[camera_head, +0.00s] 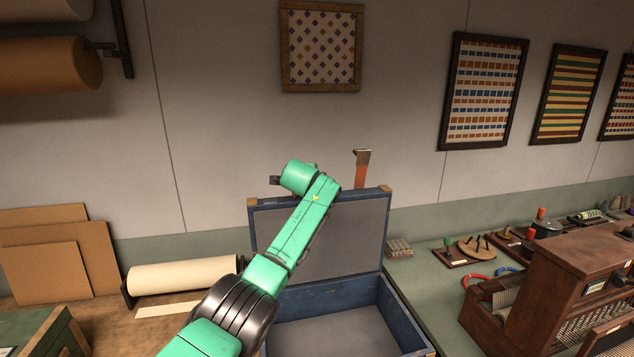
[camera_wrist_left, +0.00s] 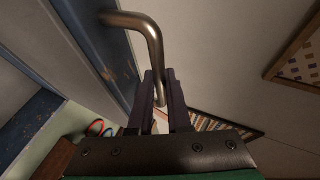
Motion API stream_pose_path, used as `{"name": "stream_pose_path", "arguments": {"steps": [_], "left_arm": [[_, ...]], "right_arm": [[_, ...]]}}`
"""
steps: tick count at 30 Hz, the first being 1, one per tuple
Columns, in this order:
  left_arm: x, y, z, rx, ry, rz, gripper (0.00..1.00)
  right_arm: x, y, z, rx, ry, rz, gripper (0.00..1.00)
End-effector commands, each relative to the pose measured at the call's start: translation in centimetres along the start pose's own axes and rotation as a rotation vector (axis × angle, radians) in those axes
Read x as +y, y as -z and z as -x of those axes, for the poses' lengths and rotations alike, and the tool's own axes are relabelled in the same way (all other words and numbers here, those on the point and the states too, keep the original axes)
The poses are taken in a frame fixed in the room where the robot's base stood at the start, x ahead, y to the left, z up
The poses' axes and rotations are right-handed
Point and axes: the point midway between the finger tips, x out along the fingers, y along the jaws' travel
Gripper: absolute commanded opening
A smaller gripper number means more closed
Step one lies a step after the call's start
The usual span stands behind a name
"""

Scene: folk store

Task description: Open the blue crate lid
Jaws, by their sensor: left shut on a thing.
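The blue crate (camera_head: 403,318) stands open on the counter, with its grey inside empty where I can see it. Its blue lid (camera_head: 372,203) is swung up, nearly upright, at the back of the crate. My left arm reaches across the lid's left part to its top edge, and the fingertips are hard to make out in the head view. In the left wrist view my left gripper (camera_wrist_left: 161,84) is shut on the bent metal handle (camera_wrist_left: 152,36) beside the worn blue edge of the lid. My right gripper is not in view.
An orange and metal upright thing (camera_head: 362,170) shows just above the lid. A wooden loom-like box (camera_head: 565,270) and small craft items stand right of the crate. A cream roll (camera_head: 182,275) and brown boards (camera_head: 60,255) are at left. The wall is close behind the lid.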

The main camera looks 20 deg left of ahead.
Motion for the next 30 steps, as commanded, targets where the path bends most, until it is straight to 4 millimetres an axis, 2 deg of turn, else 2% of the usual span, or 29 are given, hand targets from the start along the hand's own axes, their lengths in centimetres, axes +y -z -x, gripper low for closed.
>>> {"name": "stream_pose_path", "arguments": {"steps": [2,3,5,6,14,20,26,30], "left_arm": [[0.5,-0.2,-0.2,-0.005,-0.011,-0.001,0.00],[0.5,-0.2,-0.2,-0.005,-0.011,-0.001,0.20],[0.5,-0.2,-0.2,-0.005,-0.010,-0.001,0.43],[0.5,-0.2,-0.2,-0.004,-0.009,-0.001,0.46],[0.3,-0.1,0.0,-0.002,-0.003,0.000,0.46],[0.5,-0.1,0.9,0.000,0.000,0.001,0.46],[0.6,-0.1,3.7,0.000,0.001,0.000,0.46],[0.8,-0.2,6.8,0.000,0.002,0.001,0.46]], "right_arm": [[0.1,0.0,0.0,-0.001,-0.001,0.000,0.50],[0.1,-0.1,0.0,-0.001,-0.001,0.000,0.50],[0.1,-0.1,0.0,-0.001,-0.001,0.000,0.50],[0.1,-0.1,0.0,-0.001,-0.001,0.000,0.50],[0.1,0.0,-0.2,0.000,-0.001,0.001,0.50],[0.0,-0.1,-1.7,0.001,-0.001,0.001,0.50],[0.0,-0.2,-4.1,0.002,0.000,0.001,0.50],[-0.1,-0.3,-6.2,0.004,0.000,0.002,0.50]]}}
